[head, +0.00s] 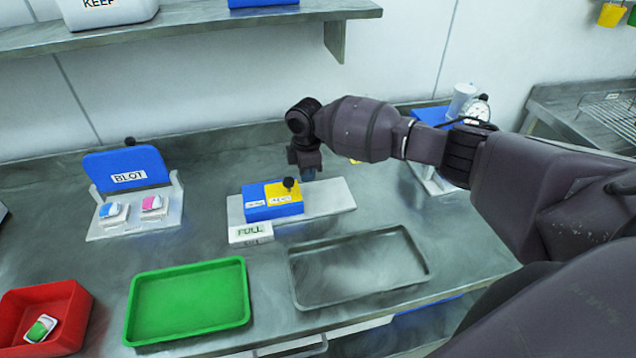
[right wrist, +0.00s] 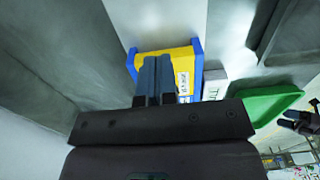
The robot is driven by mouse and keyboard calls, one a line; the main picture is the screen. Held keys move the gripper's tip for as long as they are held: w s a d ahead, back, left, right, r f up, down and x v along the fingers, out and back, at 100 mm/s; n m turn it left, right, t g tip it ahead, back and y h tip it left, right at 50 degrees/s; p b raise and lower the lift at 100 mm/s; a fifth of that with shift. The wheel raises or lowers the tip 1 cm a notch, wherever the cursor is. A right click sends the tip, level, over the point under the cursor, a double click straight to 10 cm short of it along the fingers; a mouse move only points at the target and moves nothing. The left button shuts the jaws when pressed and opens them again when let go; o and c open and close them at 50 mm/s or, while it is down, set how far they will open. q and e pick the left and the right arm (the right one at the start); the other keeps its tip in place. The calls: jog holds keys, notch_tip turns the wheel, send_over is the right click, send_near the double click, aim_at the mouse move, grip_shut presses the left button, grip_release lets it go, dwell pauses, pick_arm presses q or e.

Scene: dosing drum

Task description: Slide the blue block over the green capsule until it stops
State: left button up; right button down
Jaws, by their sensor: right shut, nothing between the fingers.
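The blue block (head: 258,212) has a yellow section (head: 283,191) with a label and a black knob (head: 289,184). It sits on a pale flat plate (head: 335,197). In the right wrist view the yellow section (right wrist: 180,62) shows between blue ends (right wrist: 197,50). My right gripper (head: 308,174) is shut and empty, pointing down just behind and right of the block; I cannot tell whether it touches. Its fingers (right wrist: 157,62) are together in the right wrist view. A small green-and-white capsule (head: 40,329) lies in the red tray. No green capsule shows at the block.
A "FULL" sign (head: 250,233) stands in front of the block. A green tray (head: 188,301) and an empty grey tray (head: 360,267) lie nearer. A BLOT stand (head: 135,223) with blue and pink capsules is left. The red tray (head: 14,312) is front left. A shelf (head: 180,30) hangs above.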

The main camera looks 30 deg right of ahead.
notch_tip(320, 180, up, 6)
jog(key=p, duration=0.2)
jog(key=shift+f+p, duration=0.1)
jog(key=shift+p, duration=0.3)
dwell(0.5)
jog(key=shift+s+f, duration=0.1)
